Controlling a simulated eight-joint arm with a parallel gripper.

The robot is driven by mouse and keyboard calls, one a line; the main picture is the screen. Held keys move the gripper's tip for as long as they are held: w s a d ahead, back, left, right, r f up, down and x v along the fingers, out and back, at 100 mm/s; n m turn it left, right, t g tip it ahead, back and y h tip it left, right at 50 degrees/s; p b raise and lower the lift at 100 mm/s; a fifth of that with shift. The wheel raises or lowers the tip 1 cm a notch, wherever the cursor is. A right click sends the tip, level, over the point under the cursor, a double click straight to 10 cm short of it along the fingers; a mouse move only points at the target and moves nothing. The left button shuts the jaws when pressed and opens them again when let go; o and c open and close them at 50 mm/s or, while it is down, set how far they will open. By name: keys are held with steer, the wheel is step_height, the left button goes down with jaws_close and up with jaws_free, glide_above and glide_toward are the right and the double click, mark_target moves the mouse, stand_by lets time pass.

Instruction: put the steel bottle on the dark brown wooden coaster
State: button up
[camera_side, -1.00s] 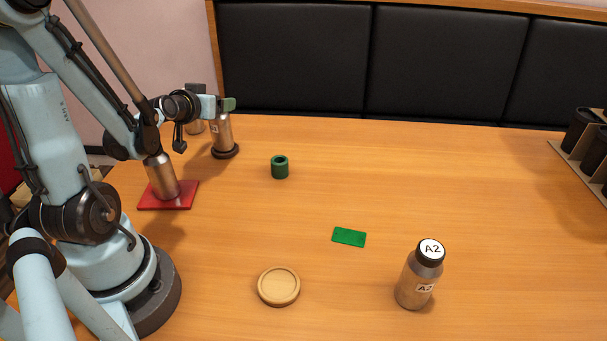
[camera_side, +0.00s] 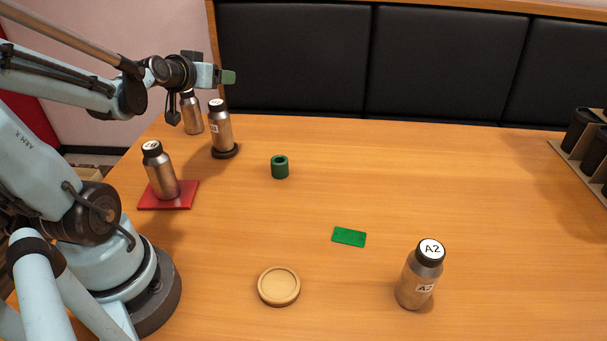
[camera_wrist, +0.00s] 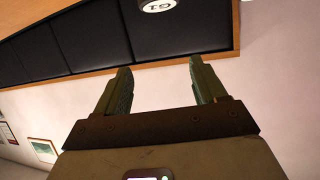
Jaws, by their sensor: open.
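A steel bottle (camera_side: 220,129) with a black cap and white-topped label stands upright on the dark brown wooden coaster (camera_side: 236,152) at the back left in the side view. My gripper (camera_side: 228,77) is above this bottle, clear of its cap, with its jaws open and empty. In the wrist view my gripper (camera_wrist: 160,70) shows two green fingers apart with nothing between them. A labelled black cap (camera_wrist: 158,5) shows at the top edge of the wrist view, beyond the fingers.
Other steel bottles stand behind (camera_side: 193,117), on a red mat (camera_side: 184,203) and at the front right (camera_side: 417,281). A green ring (camera_side: 280,170), green card (camera_side: 349,237) and light wooden coaster (camera_side: 279,299) lie mid-table. A divided holder (camera_side: 590,145) stands at right.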

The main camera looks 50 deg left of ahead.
steer(key=s+d+f+m+g+h, duration=0.1)
steer(key=d+f+m+g+h, duration=0.1)
steer(key=d, duration=1)
steer(key=s+d+f+m+g+h, duration=0.2)
steer(key=d+f+m+h, duration=0.1)
steer(key=d, duration=1)
steer(key=shift+s+d+m+h, duration=0.15)
steer(key=shift+d+m+h, duration=0.1)
steer(key=shift+m+h, duration=0.8)
